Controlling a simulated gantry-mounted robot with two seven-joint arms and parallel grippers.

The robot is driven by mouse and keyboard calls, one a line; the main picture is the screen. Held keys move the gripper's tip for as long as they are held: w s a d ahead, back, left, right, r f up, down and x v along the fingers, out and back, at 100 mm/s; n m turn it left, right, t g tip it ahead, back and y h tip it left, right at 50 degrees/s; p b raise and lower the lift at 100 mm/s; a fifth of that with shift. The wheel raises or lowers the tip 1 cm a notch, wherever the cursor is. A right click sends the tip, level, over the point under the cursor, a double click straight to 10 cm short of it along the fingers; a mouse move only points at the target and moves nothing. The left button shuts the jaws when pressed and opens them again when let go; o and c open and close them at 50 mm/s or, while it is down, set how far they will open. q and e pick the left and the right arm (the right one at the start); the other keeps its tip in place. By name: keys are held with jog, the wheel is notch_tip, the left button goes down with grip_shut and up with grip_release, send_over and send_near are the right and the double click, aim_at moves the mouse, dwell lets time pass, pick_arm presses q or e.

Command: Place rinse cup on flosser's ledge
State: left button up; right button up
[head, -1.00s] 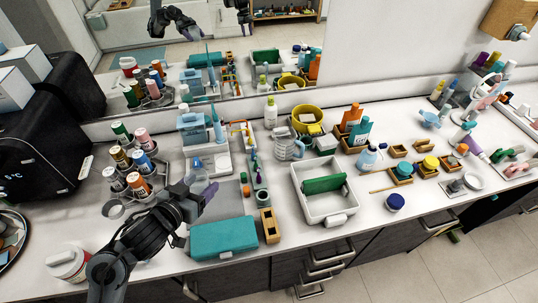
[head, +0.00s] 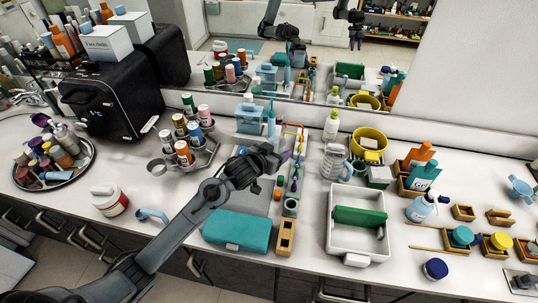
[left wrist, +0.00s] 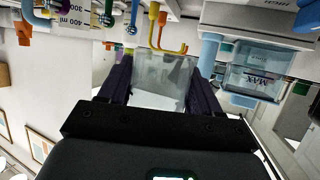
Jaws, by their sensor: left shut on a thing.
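My left gripper (head: 284,163) is over the counter in front of the blue flosser (head: 249,118), a little to its right. In the left wrist view its two dark fingers (left wrist: 162,88) are shut on the sides of the clear rinse cup (left wrist: 163,75). The cup is mostly hidden by the gripper in the head view. The wrist picture looks upside down; the flosser's clear tank (left wrist: 255,75), marked MAX, shows to the right of the cup, apart from it. The flosser's ledge cannot be made out clearly. My right gripper is not directly in view.
A holder with several coloured tubes and hooks (head: 294,150) stands beside the gripper. A teal case (head: 237,232) and wooden box (head: 286,236) lie in front. A bottle carousel (head: 203,155) is left, a glass jug (head: 335,163) and white tray (head: 340,240) right. A mirror lines the back.

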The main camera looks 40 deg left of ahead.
pick_arm(q)
jog(key=w+a+f, duration=0.1)
jog(key=a, duration=0.1)
jog(key=w+a+f, duration=0.1)
jog(key=a, duration=0.1)
jog(key=w+a+f, duration=0.1)
jog(key=a+f, duration=0.1)
jog(key=shift+w+a+f, duration=0.1)
jog(key=shift+w+a, duration=0.05)
jog(key=shift+f+b, duration=0.35)
jog(key=shift+f, duration=1.7)
jog(key=shift+f, duration=0.1)
jog(key=o, duration=0.8)
jog(key=shift+f, duration=0.1)
jog(key=shift+o, duration=0.2)
jog(key=shift+r, duration=0.2)
jog(key=shift+s+r, duration=0.1)
jog(key=shift+s, duration=0.1)
jog(key=p+v, duration=0.1)
jog(key=v, duration=1)
jog(key=shift+s, duration=0.3)
